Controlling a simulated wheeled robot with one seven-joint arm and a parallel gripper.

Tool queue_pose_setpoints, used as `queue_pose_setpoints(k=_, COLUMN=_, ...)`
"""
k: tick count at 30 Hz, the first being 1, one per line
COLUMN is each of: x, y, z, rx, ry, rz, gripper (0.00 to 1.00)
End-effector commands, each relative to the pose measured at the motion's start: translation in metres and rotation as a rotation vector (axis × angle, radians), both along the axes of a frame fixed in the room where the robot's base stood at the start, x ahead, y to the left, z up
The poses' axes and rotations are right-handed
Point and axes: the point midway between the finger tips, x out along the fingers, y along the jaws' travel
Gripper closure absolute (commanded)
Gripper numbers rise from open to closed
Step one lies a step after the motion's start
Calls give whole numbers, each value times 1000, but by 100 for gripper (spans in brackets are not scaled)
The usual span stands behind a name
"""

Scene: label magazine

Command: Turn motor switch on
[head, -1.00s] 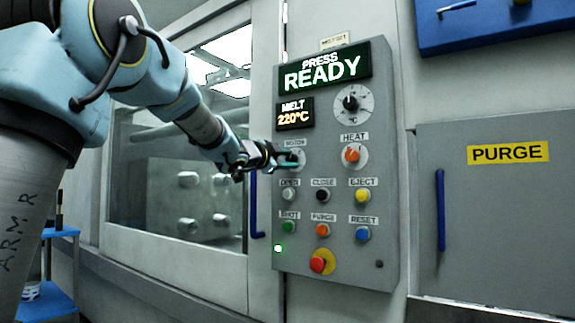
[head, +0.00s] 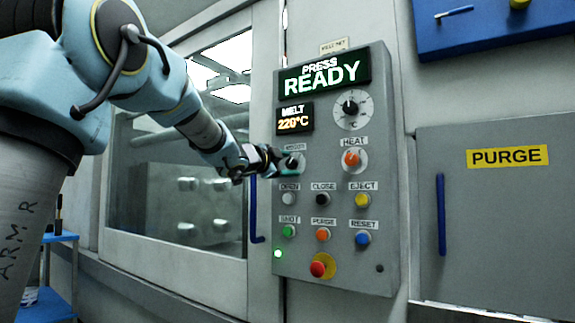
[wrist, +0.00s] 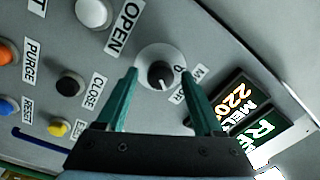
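The motor switch is a black knob on a round white plate (wrist: 160,73), under a partly hidden "MOTOR" label. In the head view the knob (head: 292,163) sits at the left of the grey panel, below the melt display. My gripper (wrist: 157,76) is open, with one teal finger on each side of the knob in the wrist view. A gap shows between each finger and the knob; I cannot tell how deep the tips reach. In the head view my gripper (head: 286,163) is at the knob and partly covers its plate.
The orange heat knob (head: 352,158) is just right. Below are the open (head: 289,199), close (head: 322,199) and eject (head: 362,200) buttons, another button row, and a red emergency button (head: 318,268). A blue door handle (head: 254,208) stands left of the panel.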

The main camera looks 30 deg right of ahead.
Motion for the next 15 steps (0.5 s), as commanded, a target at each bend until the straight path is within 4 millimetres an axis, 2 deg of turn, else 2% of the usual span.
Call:
queue_pose_setpoints(k=9, x=-1, y=3, z=0, rx=-1, ry=0, rz=0, gripper=28)
queue_pose_setpoints(k=15, x=-15, y=27, z=-1, rx=-1, ry=-2, rz=3, gripper=28)
